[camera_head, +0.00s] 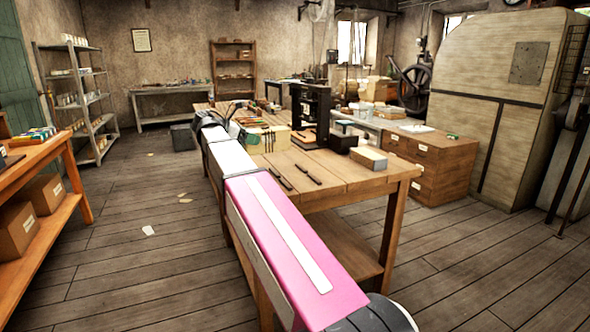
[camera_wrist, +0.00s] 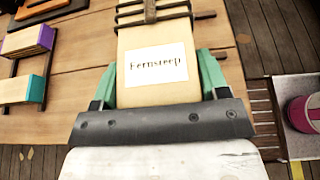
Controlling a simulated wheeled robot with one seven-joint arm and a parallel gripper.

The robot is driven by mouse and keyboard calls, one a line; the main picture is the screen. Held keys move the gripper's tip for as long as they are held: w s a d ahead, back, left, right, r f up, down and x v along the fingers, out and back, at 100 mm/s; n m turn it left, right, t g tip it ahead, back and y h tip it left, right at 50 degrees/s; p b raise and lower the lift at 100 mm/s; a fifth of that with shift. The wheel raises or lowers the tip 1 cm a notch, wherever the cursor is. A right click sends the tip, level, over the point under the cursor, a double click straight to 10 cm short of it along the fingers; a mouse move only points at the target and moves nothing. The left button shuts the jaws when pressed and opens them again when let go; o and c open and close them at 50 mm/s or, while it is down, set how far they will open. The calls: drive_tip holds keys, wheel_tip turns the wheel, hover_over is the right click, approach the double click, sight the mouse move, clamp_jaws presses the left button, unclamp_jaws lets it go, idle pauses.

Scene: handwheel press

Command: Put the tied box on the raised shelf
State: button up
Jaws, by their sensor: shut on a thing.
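My gripper (camera_wrist: 158,78) has green fingers pressed on both sides of the tied box (camera_wrist: 158,95) in the wrist view. The box is pale tan with a white label, which seems to read "Fernsteep". Dark bands cross its far end, and a brown piece lies over them. The far end is cut off by the picture's top edge. The box is over the wooden workbench (camera_wrist: 75,75); I cannot tell whether it touches it. In the head view my arm reaches to the left side of the workbench (camera_head: 335,172), and the held box is not clearly seen. I cannot make out which surface is the raised shelf.
A black press (camera_head: 310,115) stands on the bench, with a pale-topped box (camera_head: 369,158) near the right corner. Dark tools (camera_head: 306,174) lie in front. Coloured blocks (camera_wrist: 28,42) lie left of my gripper. A metal rack (camera_head: 88,100) stands at the left wall. Open floor lies left.

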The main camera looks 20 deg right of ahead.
sight(276, 150)
drive_tip(key=x, duration=0.4)
drive_tip(key=s+f+x, duration=0.1)
drive_tip(key=x, duration=0.3)
drive_tip(key=s+f+x, duration=0.1)
drive_tip(key=x, duration=0.3)
drive_tip(key=shift+a+r, duration=0.1)
drive_tip(key=shift+a, duration=0.3)
drive_tip(key=shift+f, duration=2.05)
drive_tip(key=shift+f, duration=0.15)
drive_tip(key=o, duration=1)
